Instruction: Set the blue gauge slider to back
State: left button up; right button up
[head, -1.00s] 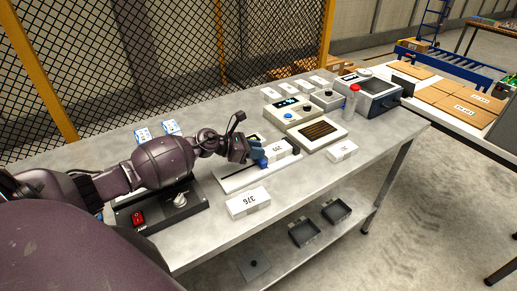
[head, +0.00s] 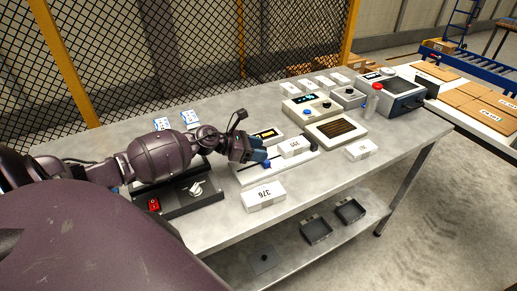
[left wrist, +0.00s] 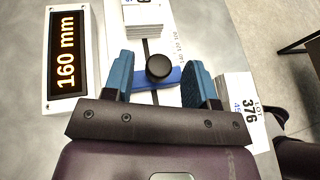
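The gauge is a long white plate (head: 247,177) with a dark slot, lying on the bench in the head view. In the left wrist view, its blue slider (left wrist: 172,77) carries a round black knob (left wrist: 159,67). My left gripper (head: 264,156) is over the gauge. In the left wrist view, the gripper (left wrist: 158,82) is open, with one blue finger on each side of the knob and a visible gap to both. The gauge display (left wrist: 67,52) reads 160 mm. The fingers partly hide the slider in the head view. My right gripper is out of view.
A white box marked 376 (head: 264,195) stands in front of the gauge; another white box (head: 292,147) is close beyond the gripper. A black box with a red switch (head: 154,204) lies left. Instruments (head: 312,107) stand farther back.

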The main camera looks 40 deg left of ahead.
pick_arm(q)
jog(key=shift+w, duration=0.1)
jog(key=shift+s+a+r, duration=0.15)
jog(key=shift+s+a, duration=0.15)
jog(key=shift+s, duration=0.1)
jog(key=b+v, duration=0.1)
jog(key=v, duration=0.7)
jog(key=shift+v, duration=0.9)
jog(key=shift+w, duration=0.1)
